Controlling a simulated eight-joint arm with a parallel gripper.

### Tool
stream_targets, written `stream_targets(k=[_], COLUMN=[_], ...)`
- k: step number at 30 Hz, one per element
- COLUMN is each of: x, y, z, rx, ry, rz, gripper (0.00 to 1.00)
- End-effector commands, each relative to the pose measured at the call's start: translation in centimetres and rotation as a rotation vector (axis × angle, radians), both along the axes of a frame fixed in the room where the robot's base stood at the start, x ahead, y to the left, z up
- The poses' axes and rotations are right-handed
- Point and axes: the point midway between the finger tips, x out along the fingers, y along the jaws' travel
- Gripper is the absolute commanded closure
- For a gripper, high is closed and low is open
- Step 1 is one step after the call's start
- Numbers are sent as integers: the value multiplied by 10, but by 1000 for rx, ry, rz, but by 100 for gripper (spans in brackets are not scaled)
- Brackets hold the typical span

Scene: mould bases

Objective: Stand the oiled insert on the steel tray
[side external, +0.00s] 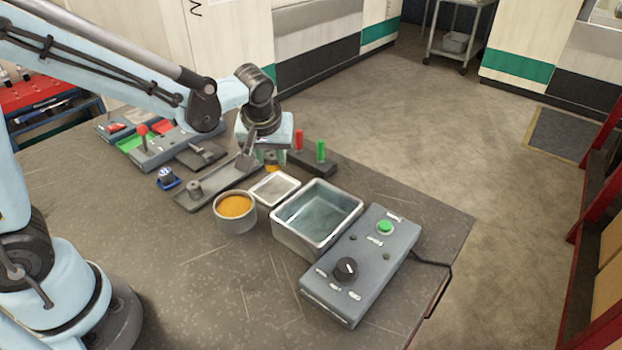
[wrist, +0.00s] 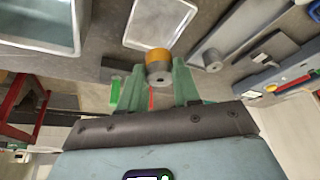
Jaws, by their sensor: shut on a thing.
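My gripper (wrist: 160,75) is shut on the oiled insert (wrist: 157,60), a short grey cylinder with an orange, oil-coloured end and a hole in its grey end. In the side view my gripper (side external: 272,157) points down, and the insert's orange part (side external: 272,168) shows between the green fingers, partly hidden. The steel tray (side external: 274,189) is a shallow, bright-rimmed rectangle on the bench. It looks empty, and it also shows in the wrist view (wrist: 157,22). The insert appears apart from the tray, behind it in the side view.
A bowl of orange liquid (side external: 235,206) stands left of the tray. A deep metal bin (side external: 318,212) and a control box (side external: 362,265) stand to its right. A dark mould base with posts (side external: 195,190) lies behind left; red and green pegs (side external: 321,151) stand behind.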

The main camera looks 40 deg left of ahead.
Motion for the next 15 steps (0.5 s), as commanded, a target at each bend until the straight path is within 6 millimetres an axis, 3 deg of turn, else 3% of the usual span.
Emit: stream_targets(k=[15], x=[0], y=[0], z=[-40], rx=[0], ry=[0], rz=[0], gripper=[100])
